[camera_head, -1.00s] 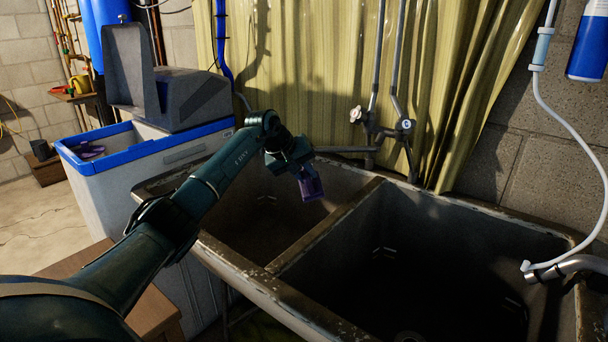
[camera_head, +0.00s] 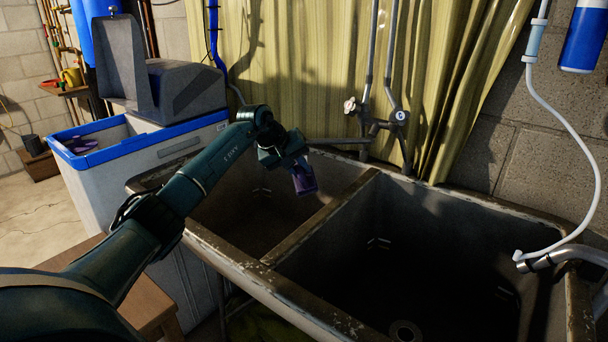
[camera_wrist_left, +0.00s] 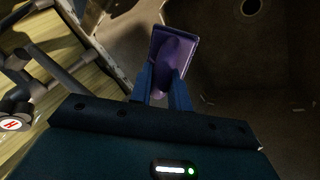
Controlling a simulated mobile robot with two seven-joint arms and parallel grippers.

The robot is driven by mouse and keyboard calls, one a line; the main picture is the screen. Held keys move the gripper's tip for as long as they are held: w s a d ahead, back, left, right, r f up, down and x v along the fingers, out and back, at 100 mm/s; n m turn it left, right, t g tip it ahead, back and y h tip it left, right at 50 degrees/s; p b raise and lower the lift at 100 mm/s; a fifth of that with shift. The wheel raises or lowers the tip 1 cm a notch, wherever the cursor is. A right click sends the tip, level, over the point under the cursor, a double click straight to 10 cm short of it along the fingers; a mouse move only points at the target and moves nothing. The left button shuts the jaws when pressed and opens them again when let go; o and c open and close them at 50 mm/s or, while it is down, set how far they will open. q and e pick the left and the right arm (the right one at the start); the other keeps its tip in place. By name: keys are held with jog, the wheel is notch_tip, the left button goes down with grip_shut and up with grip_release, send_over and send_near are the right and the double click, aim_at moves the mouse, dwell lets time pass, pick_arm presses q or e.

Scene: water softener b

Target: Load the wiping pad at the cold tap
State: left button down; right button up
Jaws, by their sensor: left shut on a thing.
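My left gripper (camera_head: 291,163) is shut on a purple thing (camera_head: 304,180), which hangs below it over the left sink basin. In the left wrist view the purple thing (camera_wrist_left: 173,55) looks rectangular with a raised rim, held between the blue fingers (camera_wrist_left: 163,88); I cannot tell for sure that it is the wiping pad. Two tap handles stand on the pipework behind the sink. The right one (camera_head: 400,116), with a bluish mark, looks like the cold tap. The left one (camera_head: 350,105) shows as hot, with a red H in the left wrist view (camera_wrist_left: 12,124). My right gripper is not in view.
The double sink has a divider (camera_head: 325,222) and an empty-looking right basin (camera_head: 390,262). A blue-rimmed softener tub (camera_head: 150,150) stands at left, with purple things (camera_head: 80,145) inside. A curtain (camera_head: 290,70) hangs behind. A hose (camera_head: 585,150) hangs at right.

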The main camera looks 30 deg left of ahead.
pick_arm(q)
jog(key=s+d, duration=0.3)
jog(key=s, duration=0.2)
jog(key=shift+s, duration=0.2)
jog(key=shift+d, duration=0.1)
dwell(1.2)
jog(key=s+d+r+p, duration=0.1)
jog(key=s+d+r, duration=0.1)
jog(key=s+r, duration=0.2)
jog(key=shift+s+d+p, duration=0.15)
jog(key=shift+d+p, duration=0.1)
jog(key=shift+p, duration=0.15)
dwell(0.5)
